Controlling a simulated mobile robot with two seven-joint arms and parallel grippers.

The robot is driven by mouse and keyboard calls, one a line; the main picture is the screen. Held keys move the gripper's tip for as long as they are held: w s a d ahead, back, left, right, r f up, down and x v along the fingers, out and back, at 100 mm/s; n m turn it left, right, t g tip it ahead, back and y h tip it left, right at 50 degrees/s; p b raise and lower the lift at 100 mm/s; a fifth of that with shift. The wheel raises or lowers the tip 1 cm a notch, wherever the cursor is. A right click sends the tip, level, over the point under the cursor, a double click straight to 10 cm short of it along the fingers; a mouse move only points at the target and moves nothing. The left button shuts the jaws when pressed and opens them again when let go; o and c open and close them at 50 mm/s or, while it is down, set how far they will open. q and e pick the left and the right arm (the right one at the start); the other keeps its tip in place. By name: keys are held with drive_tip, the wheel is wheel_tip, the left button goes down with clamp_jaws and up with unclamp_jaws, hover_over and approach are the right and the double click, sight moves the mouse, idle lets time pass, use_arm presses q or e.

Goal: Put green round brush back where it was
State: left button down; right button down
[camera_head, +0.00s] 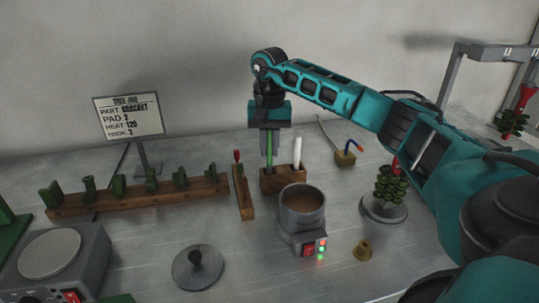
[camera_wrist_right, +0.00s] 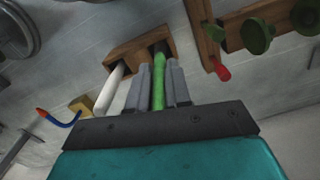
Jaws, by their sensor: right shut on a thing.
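The green round brush (camera_head: 269,150) is a slim bright-green stick, held upright between the fingers of my right gripper (camera_head: 270,155). Its lower end meets the left part of a small wooden block (camera_head: 291,182); how deep it sits is hard to tell. In the right wrist view, the green brush (camera_wrist_right: 158,92) runs between the grey fingers (camera_wrist_right: 162,70) towards a dark spot in the wooden block (camera_wrist_right: 128,50). A white stick (camera_head: 297,152) stands in the same block, to the right of the brush. My left gripper is not in view.
A grey wax pot (camera_head: 301,222) with lit buttons stands in front of the block. A narrow wooden stand (camera_head: 243,195) with a red-handled tool (camera_head: 237,156) is close on the left. A long rack (camera_head: 125,198) of green parts lies further left. A yellowish holder (camera_head: 345,158) stands right.

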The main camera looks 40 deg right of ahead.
sight(270, 165)
drive_tip(key=shift+f, duration=1.4)
drive_tip(key=shift+f, duration=0.15)
drive_tip(key=c, duration=1.1)
unclamp_jaws()
drive_tip(key=shift+o, duration=0.2)
wheel_tip(270, 165, up, 12)
drive_tip(key=shift+w+d+r+p, duration=0.1)
drive_tip(key=shift+r+p, duration=0.1)
drive_tip(key=shift+p, duration=0.15)
drive_tip(key=shift+f, duration=0.1)
